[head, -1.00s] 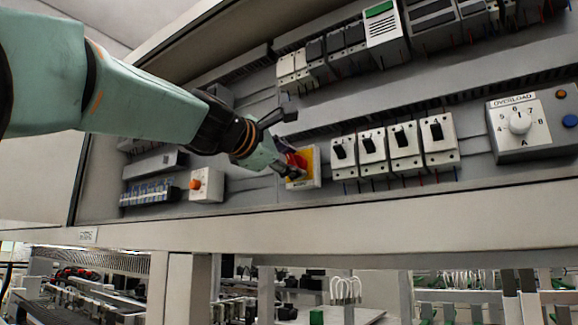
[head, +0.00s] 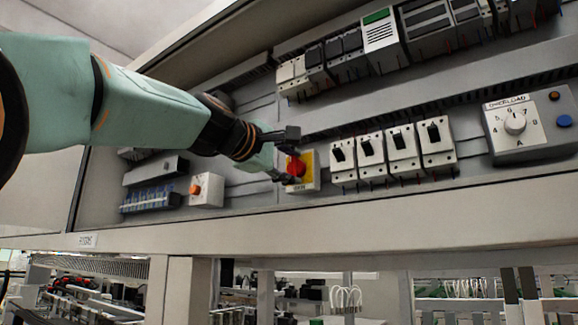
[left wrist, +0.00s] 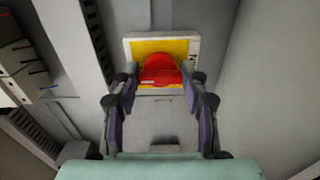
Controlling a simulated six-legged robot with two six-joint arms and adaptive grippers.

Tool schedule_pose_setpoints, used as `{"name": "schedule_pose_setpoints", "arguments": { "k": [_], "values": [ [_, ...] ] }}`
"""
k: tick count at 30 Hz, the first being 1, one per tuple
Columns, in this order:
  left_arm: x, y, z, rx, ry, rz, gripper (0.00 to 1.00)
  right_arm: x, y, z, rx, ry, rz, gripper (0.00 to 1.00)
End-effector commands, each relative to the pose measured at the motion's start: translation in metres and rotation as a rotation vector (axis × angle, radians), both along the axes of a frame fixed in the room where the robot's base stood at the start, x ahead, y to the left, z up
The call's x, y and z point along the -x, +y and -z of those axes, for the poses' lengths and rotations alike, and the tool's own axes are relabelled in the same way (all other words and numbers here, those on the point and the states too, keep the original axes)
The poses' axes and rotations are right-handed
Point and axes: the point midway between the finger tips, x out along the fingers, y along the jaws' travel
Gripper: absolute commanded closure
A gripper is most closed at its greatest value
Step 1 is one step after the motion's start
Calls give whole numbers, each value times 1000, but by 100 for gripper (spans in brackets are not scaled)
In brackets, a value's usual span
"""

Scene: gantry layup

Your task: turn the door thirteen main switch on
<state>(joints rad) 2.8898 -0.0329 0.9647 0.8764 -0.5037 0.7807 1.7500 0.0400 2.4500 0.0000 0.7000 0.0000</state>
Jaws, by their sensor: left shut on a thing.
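The main switch is a red rotary knob (head: 296,168) on a square yellow plate with a pale frame (head: 314,185), low in the open cabinet. In the left wrist view the red knob (left wrist: 160,70) sits in front of the yellow plate (left wrist: 187,47), between the fingertips. My left gripper (head: 284,157) reaches in from the left and is shut on the knob. Its fingers (left wrist: 158,82) stand either side of it in the left wrist view. Part of the plate is hidden behind the gripper in the head view. My right gripper is not in view.
Several white breakers with black toggles (head: 371,149) stand right of the switch. An overload dial box (head: 515,123) is further right. A small box with an orange button (head: 206,190) is to the left. The cabinet's lower ledge (head: 330,221) runs just below.

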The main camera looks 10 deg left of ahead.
Motion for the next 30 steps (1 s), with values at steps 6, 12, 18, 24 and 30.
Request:
{"name": "schedule_pose_setpoints", "arguments": {
  "k": [6, 12, 18, 24, 30],
  "values": [
    [1, -1, -1, -4, -2, 1, 87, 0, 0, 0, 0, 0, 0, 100],
    [0, -1, 0, -3, 0, 1, 44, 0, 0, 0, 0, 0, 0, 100],
    [0, -1, 0, -3, 1, 1, 32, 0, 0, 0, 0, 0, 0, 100],
    [0, 0, 1, -2, 1, 1, 32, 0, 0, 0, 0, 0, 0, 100],
    [0, 0, 1, 3, 3, 1, 32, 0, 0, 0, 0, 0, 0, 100]
  ]
}}
